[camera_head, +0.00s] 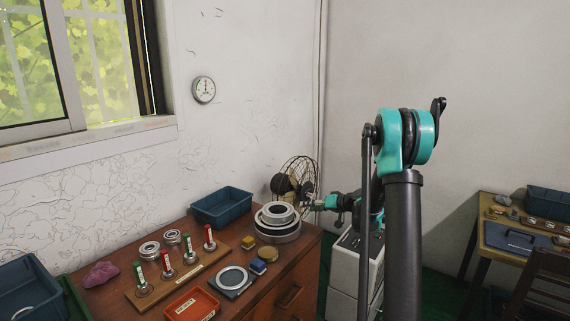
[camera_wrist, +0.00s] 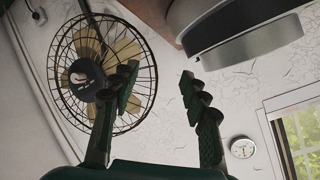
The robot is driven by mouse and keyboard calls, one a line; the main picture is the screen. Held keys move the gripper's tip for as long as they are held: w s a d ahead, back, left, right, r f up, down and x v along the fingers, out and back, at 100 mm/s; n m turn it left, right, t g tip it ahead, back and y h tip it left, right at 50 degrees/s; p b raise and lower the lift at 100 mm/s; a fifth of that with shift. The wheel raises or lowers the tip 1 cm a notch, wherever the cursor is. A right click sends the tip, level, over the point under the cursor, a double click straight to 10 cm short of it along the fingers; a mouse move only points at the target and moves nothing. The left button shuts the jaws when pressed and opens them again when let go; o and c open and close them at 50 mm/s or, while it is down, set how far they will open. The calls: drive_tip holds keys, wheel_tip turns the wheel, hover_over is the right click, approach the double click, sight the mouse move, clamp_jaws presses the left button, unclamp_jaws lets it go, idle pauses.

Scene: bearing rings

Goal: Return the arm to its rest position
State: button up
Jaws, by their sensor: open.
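My arm rises in the middle right of the head view with a teal joint at its top. My gripper (camera_head: 330,203) is at the right end of the wooden bench, beside the stack of bearing rings (camera_head: 278,222) and in front of the fan. In the wrist view my gripper (camera_wrist: 160,84) has its two dark fingers spread apart with nothing between them. The ring stack also shows in the wrist view (camera_wrist: 245,42), at the upper right, apart from the fingers. The exact gap between gripper and stack is hard to tell.
The caged fan (camera_head: 297,178) stands close behind the gripper. The bench (camera_head: 262,292) carries a blue bin (camera_head: 222,207), a red tray (camera_head: 190,306), and a wooden board with upright pegs (camera_head: 148,296). A second table (camera_head: 487,262) stands at the right.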

drive_tip(key=s+h, duration=0.1)
drive_tip(key=s, duration=0.3)
drive_tip(key=s+g, duration=0.1)
drive_tip(key=s, duration=0.2)
drive_tip(key=s+r+h, duration=0.1)
drive_tip(key=s, duration=0.3)
drive_tip(key=shift+s+a+r+g+h, duration=0.1)
drive_tip(key=shift+s+a+g+h, duration=0.2)
drive_tip(key=shift+s+a+g, duration=0.1)
drive_tip(key=s+d+f+g+h, duration=0.1)
drive_tip(key=s+d+h, duration=0.1)
drive_tip(key=s, duration=0.9)
drive_tip(key=s+d+f+m+h, duration=0.1)
drive_tip(key=s+d+f+h, duration=0.1)
drive_tip(key=s, duration=0.9)
drive_tip(key=shift+s+d+m+g+h, duration=0.3)
drive_tip(key=shift+d+g+h, duration=0.1)
drive_tip(key=shift+h, duration=0.1)
drive_tip(key=s+d+f+h, duration=0.1)
drive_tip(key=s, duration=0.2)
drive_tip(key=s+d+f, duration=0.1)
drive_tip(key=s+d, duration=0.1)
drive_tip(key=s, duration=0.1)
drive_tip(key=s+d+f+h, duration=0.1)
drive_tip(key=s, duration=0.2)
drive_tip(key=shift+s+d+f+m+g+h, duration=0.1)
drive_tip(key=shift+s+d+m+g+h, duration=0.05)
drive_tip(key=shift+s+m+g+h, duration=0.2)
